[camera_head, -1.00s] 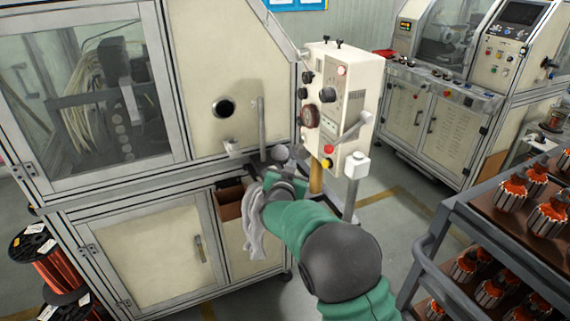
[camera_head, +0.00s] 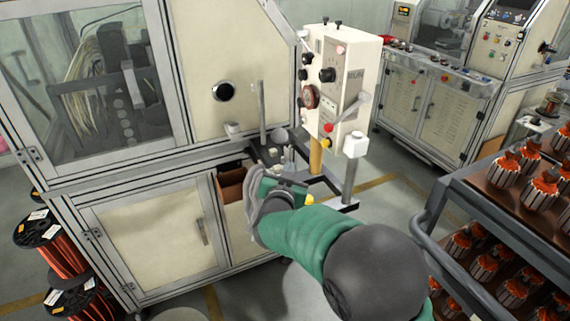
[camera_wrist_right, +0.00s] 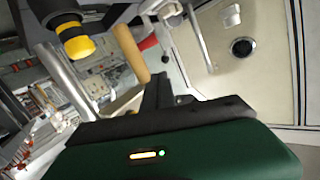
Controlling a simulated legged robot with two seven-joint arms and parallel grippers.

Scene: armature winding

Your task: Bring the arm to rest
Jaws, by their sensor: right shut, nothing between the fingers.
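My right arm comes in from the bottom right of the head view. Its green-bodied gripper (camera_head: 288,177) is in front of the winding machine's ledge, below the control box. In the right wrist view the dark fingers (camera_wrist_right: 158,92) are shut with nothing between them, over the green gripper body. The fingertips are small and hard to make out in the head view. My left gripper does not show.
The winding machine (camera_head: 190,120) is at the left and the control box (camera_head: 338,85) stands just beyond the gripper. A rack (camera_head: 445,225) with several orange-wound armatures is at the right. Wire spools (camera_head: 40,228) stand at the lower left. Open floor lies between machine and rack.

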